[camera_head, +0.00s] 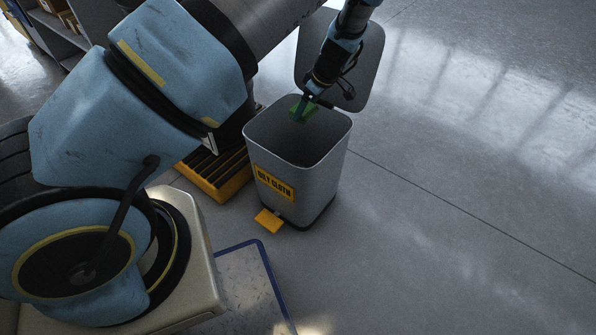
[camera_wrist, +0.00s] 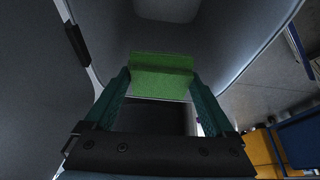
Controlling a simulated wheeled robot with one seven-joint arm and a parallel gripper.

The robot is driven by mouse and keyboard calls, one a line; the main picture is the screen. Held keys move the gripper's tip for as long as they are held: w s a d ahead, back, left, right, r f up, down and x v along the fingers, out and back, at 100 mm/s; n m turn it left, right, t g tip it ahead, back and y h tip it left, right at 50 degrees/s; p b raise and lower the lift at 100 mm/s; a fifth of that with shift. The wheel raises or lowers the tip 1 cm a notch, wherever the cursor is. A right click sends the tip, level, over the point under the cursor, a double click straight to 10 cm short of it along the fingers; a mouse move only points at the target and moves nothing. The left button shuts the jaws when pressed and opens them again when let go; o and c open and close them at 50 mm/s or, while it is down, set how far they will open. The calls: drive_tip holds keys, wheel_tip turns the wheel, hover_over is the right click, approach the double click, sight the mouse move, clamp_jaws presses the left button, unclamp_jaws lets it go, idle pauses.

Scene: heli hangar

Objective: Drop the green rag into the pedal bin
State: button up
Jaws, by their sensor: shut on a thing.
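The grey pedal bin (camera_head: 316,177) stands on the floor with its lid (camera_head: 365,63) raised at the back. It bears a yellow "OILY CLOTH" label and has a yellow pedal (camera_head: 269,220) at the front. My gripper (camera_head: 302,108) is shut on the green rag (camera_head: 306,116) and holds it at the bin's open mouth, toward the back rim. In the wrist view the rag (camera_wrist: 161,75) sits between my two fingertips (camera_wrist: 162,84), with the bin's grey inner walls around it. The bin's floor is dark and mostly hidden.
A yellow slatted step or crate (camera_head: 217,178) stands close to the left of the bin. Shelving (camera_head: 47,32) with boxes is at the far upper left. The grey floor (camera_head: 460,200) to the right is clear.

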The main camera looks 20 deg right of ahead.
drive_tip(key=shift+f+b, duration=1.15)
drive_tip(key=shift+f, duration=0.85)
drive_tip(key=o, duration=1)
drive_tip(key=shift+r, duration=0.1)
drive_tip(key=p+v, duration=0.2)
drive_tip(key=v, duration=0.8)
drive_tip(key=shift+r, duration=0.35)
drive_tip(key=shift+s, duration=0.1)
